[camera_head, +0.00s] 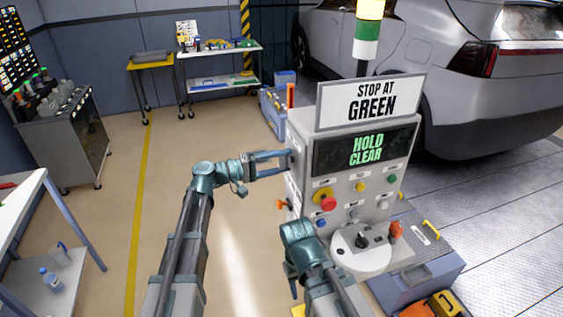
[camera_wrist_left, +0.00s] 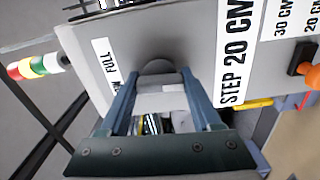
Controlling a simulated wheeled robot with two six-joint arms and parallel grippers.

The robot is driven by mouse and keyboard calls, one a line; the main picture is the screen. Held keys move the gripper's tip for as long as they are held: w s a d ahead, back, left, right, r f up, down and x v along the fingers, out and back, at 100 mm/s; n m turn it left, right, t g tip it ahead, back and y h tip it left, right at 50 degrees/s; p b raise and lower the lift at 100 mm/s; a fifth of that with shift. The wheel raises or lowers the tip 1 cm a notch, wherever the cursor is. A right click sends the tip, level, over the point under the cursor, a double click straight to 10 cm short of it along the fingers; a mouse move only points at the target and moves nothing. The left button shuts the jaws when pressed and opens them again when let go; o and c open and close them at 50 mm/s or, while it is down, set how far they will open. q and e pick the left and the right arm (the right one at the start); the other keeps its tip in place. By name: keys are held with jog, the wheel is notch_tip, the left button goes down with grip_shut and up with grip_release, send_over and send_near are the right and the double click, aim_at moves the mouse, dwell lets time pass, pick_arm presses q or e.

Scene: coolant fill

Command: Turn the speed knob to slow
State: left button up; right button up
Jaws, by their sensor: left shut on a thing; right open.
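The control cabinet (camera_head: 350,165) stands right of centre in the head view, its screen reading HOLD CLEAR. A black knob (camera_head: 362,240) sits on a white round plate at its lower front; its lettering is too small to read. My left gripper (camera_head: 284,161) reaches the cabinet's left side wall. In the left wrist view, its fingers are shut on a grey round knob (camera_wrist_left: 160,72) beside a small white label. My right gripper (camera_head: 291,280) is low, in front of the cabinet; its open fingers are mostly hidden by its own wrist.
A red button (camera_head: 328,203) and several small coloured buttons are on the cabinet front. An orange handle (camera_head: 396,231) is beside the white plate, and another orange handle (camera_head: 283,204) juts from the left side. A grey case (camera_head: 415,270) stands at right.

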pick_arm(q)
jog(key=n, duration=0.5)
jog(key=shift+n, duration=2.4)
jog(key=shift+f, duration=0.1)
jog(key=o, duration=1.4)
jog(key=v, duration=1.4)
